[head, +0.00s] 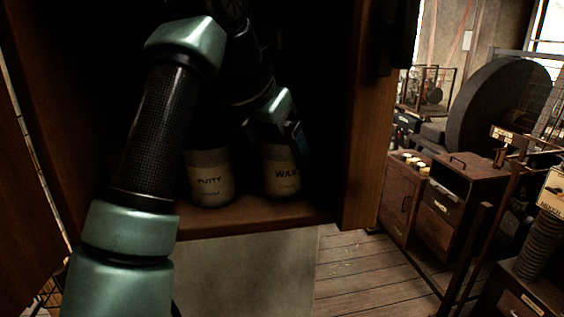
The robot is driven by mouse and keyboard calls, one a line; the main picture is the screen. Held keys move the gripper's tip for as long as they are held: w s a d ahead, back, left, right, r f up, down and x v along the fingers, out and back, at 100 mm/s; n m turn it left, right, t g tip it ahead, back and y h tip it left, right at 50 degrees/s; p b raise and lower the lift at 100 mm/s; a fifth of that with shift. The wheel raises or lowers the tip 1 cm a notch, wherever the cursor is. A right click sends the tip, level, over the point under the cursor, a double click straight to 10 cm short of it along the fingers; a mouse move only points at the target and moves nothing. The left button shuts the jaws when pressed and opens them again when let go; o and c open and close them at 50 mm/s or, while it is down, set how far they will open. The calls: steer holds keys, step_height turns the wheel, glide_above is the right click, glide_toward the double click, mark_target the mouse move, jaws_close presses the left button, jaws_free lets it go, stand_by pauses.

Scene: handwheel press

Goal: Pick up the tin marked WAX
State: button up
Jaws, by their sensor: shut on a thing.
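The tin marked WAX (282,182) stands upright on the wooden cupboard shelf, towards its right side. It is pale with dark lettering, and its upper part is partly covered by my gripper and in shadow. My gripper (296,150) reaches down from above and is shut on the WAX tin at its upper part. The fingertips are dark and hard to make out. The tin's base appears to be at shelf level; I cannot tell whether it touches the shelf.
A similar tin marked PUTTY (210,180) stands to the left on the shelf (250,215). The cupboard's right wall (361,120) is close to the WAX tin. A wooden cabinet (460,195) and a large dark wheel (495,105) stand outside at right.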

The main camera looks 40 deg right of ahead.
steer(key=shift+c, duration=1.3)
steer(key=shift+r, duration=0.2)
